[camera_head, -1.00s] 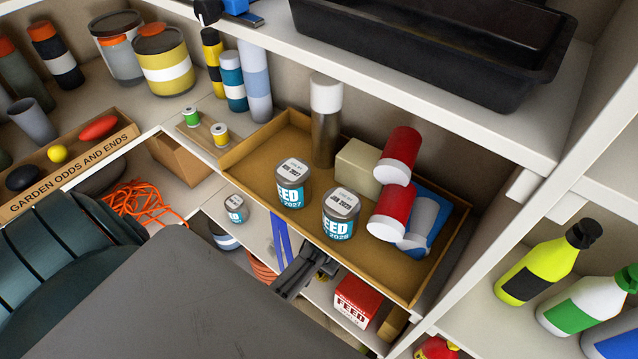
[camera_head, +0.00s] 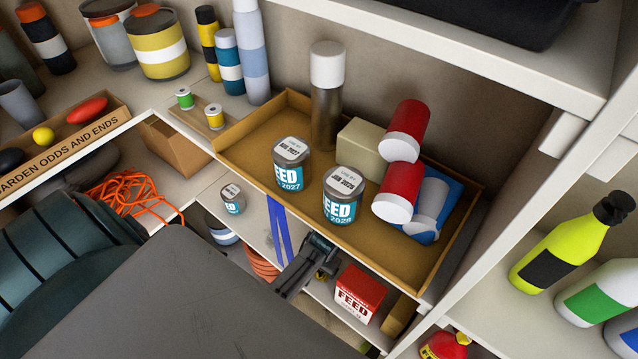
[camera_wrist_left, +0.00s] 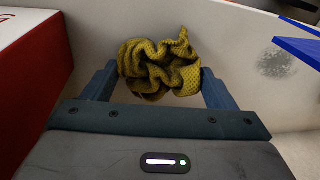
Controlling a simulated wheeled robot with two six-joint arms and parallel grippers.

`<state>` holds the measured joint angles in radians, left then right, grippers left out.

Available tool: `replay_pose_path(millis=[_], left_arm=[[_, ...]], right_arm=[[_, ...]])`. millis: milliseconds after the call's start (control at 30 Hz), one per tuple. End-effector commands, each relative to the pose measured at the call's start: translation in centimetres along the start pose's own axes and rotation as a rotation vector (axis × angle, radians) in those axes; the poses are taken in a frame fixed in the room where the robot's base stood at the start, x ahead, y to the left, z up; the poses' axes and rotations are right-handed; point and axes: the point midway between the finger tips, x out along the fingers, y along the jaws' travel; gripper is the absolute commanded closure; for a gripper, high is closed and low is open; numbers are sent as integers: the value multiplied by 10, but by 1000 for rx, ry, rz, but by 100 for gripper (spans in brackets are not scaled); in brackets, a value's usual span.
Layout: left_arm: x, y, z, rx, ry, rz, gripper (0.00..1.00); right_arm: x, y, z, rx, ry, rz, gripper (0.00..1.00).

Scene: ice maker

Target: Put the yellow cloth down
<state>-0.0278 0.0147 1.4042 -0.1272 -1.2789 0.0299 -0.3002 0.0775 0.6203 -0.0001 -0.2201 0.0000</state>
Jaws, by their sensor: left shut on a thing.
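The yellow cloth (camera_wrist_left: 158,66) is a crumpled, dotted bundle between the two fingers of my left gripper (camera_wrist_left: 160,82) in the left wrist view. The gripper is shut on it, and the cloth bulges out above the fingertips. In the head view my left gripper (camera_head: 318,258) reaches to the lower shelf, below the front edge of the cardboard tray. Only a small yellow patch of the cloth (camera_head: 321,274) shows there, mostly hidden by the gripper. My right gripper is not in view.
The cardboard tray (camera_head: 262,195) above holds FEED tins (camera_head: 343,195) and red-and-white containers (camera_head: 399,190). Orange cord (camera_head: 130,195) lies at left.

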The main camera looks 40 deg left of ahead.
Motion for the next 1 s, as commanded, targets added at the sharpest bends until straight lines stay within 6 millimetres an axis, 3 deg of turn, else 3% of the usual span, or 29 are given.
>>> replay_pose_path(millis=[33, 67, 167, 533, 1000], left_arm=[[2, 0, 0, 0, 0, 0, 45], [2, 0, 0, 0, 0, 0, 17], [2, 0, 0, 0, 0, 0, 0], [-9, 0, 0, 0, 1, 0, 0], [-97, 0, -1, -1, 3, 0, 0]], right_arm=[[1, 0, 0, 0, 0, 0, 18], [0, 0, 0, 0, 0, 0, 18], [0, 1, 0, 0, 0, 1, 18], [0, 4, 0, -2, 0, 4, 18], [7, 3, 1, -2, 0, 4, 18]])
